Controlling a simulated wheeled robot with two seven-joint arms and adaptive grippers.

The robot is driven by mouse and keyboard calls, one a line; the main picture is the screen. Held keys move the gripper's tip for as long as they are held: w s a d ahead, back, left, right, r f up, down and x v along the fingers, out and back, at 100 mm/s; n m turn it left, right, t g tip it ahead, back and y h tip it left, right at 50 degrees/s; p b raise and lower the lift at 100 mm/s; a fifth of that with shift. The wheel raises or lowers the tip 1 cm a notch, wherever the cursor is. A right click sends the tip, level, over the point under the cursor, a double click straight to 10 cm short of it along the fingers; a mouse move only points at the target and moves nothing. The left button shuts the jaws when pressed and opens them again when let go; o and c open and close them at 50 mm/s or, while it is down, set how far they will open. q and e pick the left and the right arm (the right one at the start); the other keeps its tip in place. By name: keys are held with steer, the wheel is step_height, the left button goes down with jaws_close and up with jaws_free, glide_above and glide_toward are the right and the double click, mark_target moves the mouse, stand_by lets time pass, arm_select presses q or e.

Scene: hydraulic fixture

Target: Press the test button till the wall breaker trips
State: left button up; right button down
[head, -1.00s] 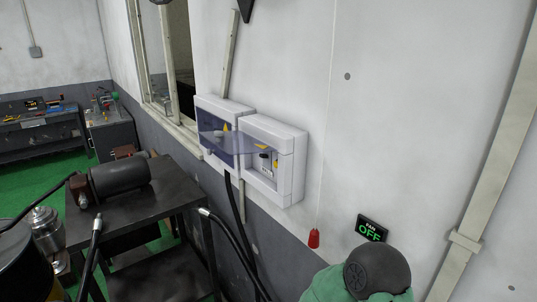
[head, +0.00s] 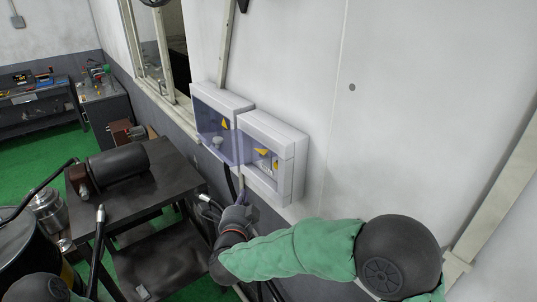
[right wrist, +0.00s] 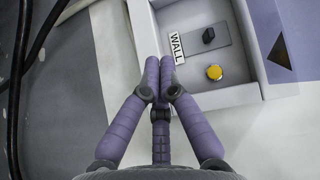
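Two pale wall boxes hang side by side in the head view, a left box (head: 203,92) behind a tinted clear cover and a right box (head: 268,122). The right wrist view shows an open box (right wrist: 255,93) with a "WALL" label (right wrist: 178,46), a black switch lever (right wrist: 208,35) on a grey plate, and a yellow button (right wrist: 214,72). My right gripper (head: 240,196) is just below the boxes. In the wrist view its fingertips (right wrist: 163,65) are together and empty, overlapping the box's edge beside the label and apart from the button. My left gripper is out of view.
A dark metal table (head: 158,180) with a motor (head: 120,173) stands left of the boxes. Black hoses run below them, and dark cables (right wrist: 22,70) show in the wrist view. A workbench (head: 40,105) stands far back.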

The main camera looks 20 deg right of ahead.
mark_target(276, 166)
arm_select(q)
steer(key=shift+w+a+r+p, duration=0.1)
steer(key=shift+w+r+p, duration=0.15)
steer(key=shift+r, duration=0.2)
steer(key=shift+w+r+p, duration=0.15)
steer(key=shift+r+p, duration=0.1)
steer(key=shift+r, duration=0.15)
arm_select(e)
step_height(276, 166, up, 6)
steer(key=shift+a+f+m+h, duration=0.2)
steer(key=shift+m+h, duration=0.4)
steer(key=shift+m, duration=0.4)
steer(key=shift+d, duration=0.1)
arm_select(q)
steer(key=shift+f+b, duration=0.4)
arm_select(e)
steer(key=w+d, duration=0.3)
steer(key=d, duration=0.5)
steer(key=shift+d, duration=0.15)
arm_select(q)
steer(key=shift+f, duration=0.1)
arm_select(e)
steer(key=shift+f, duration=0.1)
arm_select(q)
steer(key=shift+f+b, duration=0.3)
steer(key=shift+b, duration=0.1)
arm_select(e)
steer(key=shift+w+d, duration=0.15)
steer(key=shift+d, duration=0.2)
